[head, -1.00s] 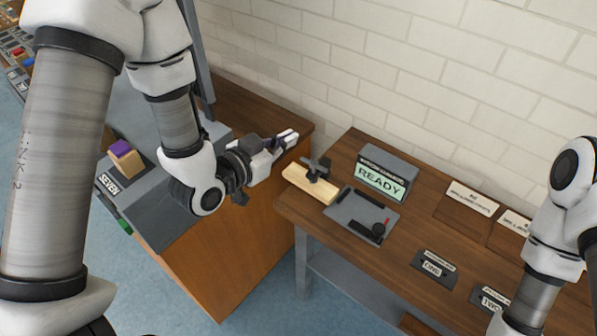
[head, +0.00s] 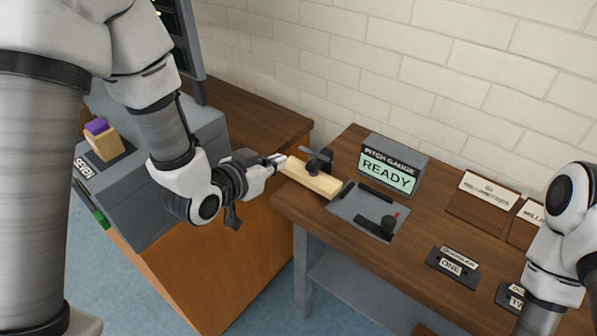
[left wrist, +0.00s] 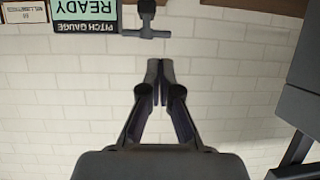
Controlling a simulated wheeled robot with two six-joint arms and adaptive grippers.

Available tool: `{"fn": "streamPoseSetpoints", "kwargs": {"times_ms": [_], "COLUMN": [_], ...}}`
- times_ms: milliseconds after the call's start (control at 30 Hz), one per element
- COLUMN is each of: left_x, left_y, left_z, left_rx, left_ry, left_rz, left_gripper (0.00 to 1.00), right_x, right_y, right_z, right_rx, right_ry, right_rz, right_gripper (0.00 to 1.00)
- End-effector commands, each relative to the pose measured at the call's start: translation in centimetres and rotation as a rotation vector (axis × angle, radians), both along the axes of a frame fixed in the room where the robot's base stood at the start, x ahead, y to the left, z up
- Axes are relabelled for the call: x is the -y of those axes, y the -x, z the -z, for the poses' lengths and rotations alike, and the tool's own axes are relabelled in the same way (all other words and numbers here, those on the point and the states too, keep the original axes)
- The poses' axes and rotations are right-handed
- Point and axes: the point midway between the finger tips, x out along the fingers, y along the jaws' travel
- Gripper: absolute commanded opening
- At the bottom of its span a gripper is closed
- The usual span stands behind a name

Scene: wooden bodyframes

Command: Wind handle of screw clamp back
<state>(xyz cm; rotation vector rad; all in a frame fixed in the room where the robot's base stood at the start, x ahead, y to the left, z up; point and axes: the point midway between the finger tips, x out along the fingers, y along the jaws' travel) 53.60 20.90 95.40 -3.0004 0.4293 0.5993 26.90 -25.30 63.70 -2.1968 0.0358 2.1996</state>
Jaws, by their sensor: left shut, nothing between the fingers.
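The dark screw clamp (head: 319,160) sits on the far part of a pale wooden block (head: 312,180) at the left end of the right-hand table. Its bar handle (head: 309,151) reaches out to the left on top. In the left wrist view the handle (left wrist: 146,33) shows as a dark T shape at the top edge. My left gripper (head: 279,161) is shut and empty, just left of the clamp, its tips close to the block's left end. Its fingertips (left wrist: 159,64) lie below the handle in the left wrist view, apart from it. My right gripper is out of view.
A pitch gauge (head: 389,165) reading READY stands right of the clamp. A label stand marked ONE (head: 452,262) is farther right. A gap separates the two tables. A brick wall (head: 400,60) rises behind.

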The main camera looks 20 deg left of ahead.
Motion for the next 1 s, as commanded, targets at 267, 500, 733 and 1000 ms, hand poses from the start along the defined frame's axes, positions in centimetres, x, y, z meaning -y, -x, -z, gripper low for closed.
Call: {"fn": "streamPoseSetpoints", "kwargs": {"times_ms": [267, 500, 733, 1000], "left_x": [0.8, 2.0, 2.3, 2.3], "left_y": [-2.6, -6.7, -8.1, -8.2], "left_z": [1.2, 3.0, 3.6, 3.7], "left_rx": [-0.001, -0.002, 0.0, 0.0], "left_ry": [-0.007, -0.004, -0.002, -0.002], "left_rz": [-0.004, -0.005, -0.006, -0.006], "left_gripper": [0.0, 0.0, 0.0, 0.0], "right_x": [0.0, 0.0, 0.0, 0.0], "right_y": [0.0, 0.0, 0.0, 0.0], "right_z": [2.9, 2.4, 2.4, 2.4], "right_rx": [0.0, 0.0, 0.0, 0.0], "right_ry": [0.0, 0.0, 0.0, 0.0], "right_rz": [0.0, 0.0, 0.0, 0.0], "right_gripper": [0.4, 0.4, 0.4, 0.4]}}
